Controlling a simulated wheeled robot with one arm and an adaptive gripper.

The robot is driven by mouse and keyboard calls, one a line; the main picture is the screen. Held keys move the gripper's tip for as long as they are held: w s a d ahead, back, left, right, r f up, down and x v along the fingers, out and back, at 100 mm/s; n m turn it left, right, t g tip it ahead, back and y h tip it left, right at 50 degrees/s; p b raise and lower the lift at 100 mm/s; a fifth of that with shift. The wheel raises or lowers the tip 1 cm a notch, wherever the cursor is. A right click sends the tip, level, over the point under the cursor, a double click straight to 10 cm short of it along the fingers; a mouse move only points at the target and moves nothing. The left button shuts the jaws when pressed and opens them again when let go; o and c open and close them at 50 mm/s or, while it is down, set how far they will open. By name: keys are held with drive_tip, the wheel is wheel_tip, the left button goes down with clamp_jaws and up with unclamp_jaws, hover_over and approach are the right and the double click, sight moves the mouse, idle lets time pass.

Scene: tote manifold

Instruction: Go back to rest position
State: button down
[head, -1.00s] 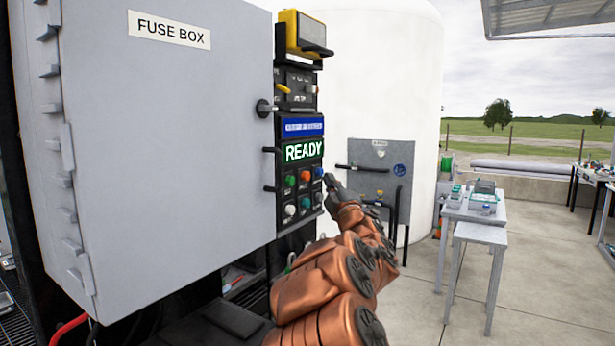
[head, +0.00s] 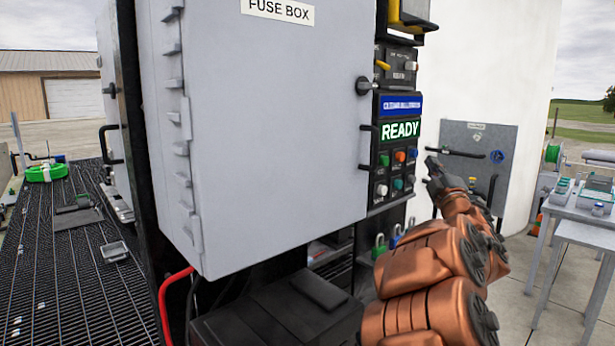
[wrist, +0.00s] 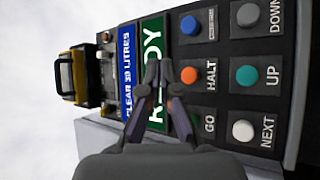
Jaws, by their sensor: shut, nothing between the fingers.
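My gripper (head: 432,165) is at the end of my copper-coloured arm, just right of the control panel in the head view. In the wrist view my gripper (wrist: 158,72) has its dark fingers together, with nothing between them. Beyond them is the panel with its green READY display (wrist: 152,30), lying sideways in that view. The fingers cover part of the display's lettering. A gap shows between the fingertips and the panel's edge in the head view.
A grey fuse box (head: 260,130) stands left of the panel, its door shut. Buttons include orange HALT (wrist: 189,75) and white NEXT (wrist: 243,130). A white tank (head: 490,60) and tables (head: 570,215) are to the right. Black grating (head: 70,260) lies at left.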

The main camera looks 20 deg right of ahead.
drive_tip(key=s+a+f+m+g+y, duration=0.1)
drive_tip(key=s+a+f+m+g, duration=0.35)
drive_tip(key=a+f, duration=0.3)
drive_tip(key=s+a+f+m+g+y, duration=0.1)
drive_tip(key=s+a+f+m+g, duration=0.2)
drive_tip(key=a+f+g, duration=0.35)
drive_tip(key=s+a+f+m+g+y, duration=0.1)
drive_tip(key=s+a+f+m+g, duration=0.25)
drive_tip(key=a+f, duration=0.55)
drive_tip(key=s+a+f+g+y, duration=0.3)
drive_tip(key=s+a+f+g, duration=0.1)
drive_tip(key=s+a, duration=0.6)
drive_tip(key=s+a+f+n+g+y, duration=0.1)
drive_tip(key=s+a+f+g+y, duration=0.2)
drive_tip(key=s+a+f, duration=0.3)
drive_tip(key=s+a+g, duration=0.1)
drive_tip(key=s+a, duration=0.4)
drive_tip(key=s, duration=0.4)
drive_tip(key=shift+s+a+f, duration=0.3)
drive_tip(key=shift+s+f, duration=0.05)
